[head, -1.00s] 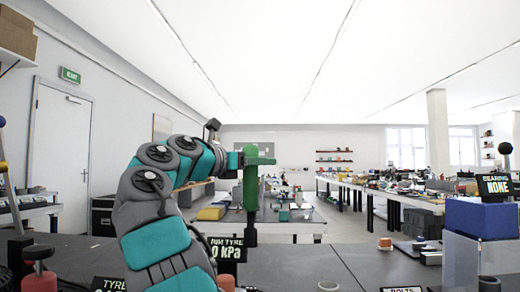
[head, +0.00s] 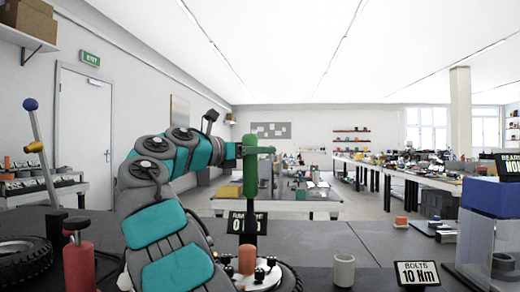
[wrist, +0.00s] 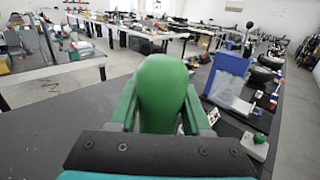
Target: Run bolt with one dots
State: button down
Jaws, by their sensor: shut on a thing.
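My gripper (head: 256,150) is shut on the green handle of an upright tool (head: 250,178) with a dark lower shaft. In the wrist view the green handle (wrist: 161,88) stands between the jaws. The tool is above the bench, around the near wheel (head: 287,280) in the picture; the gap between its tip and the wheel is hard to judge. Several dark bolts (head: 271,262) stand on the wheel's pale disc. Their dots are too small to read. My arm hides part of the wheel.
An orange-red cylinder (head: 246,260) stands at the wheel. To the right are a grey cup (head: 344,270), a sign reading BOLTS 10 Nm (head: 417,273) and a clear box with a blue top (head: 492,199). A red bottle-like thing (head: 78,262) and a tyre (head: 22,262) are at left.

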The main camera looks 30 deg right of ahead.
jog(key=shift+s+f, duration=0.1)
jog(key=shift+f, duration=2.8)
notch_tip(320, 180, up, 6)
jog(key=shift+f, duration=0.1)
dwell(0.4)
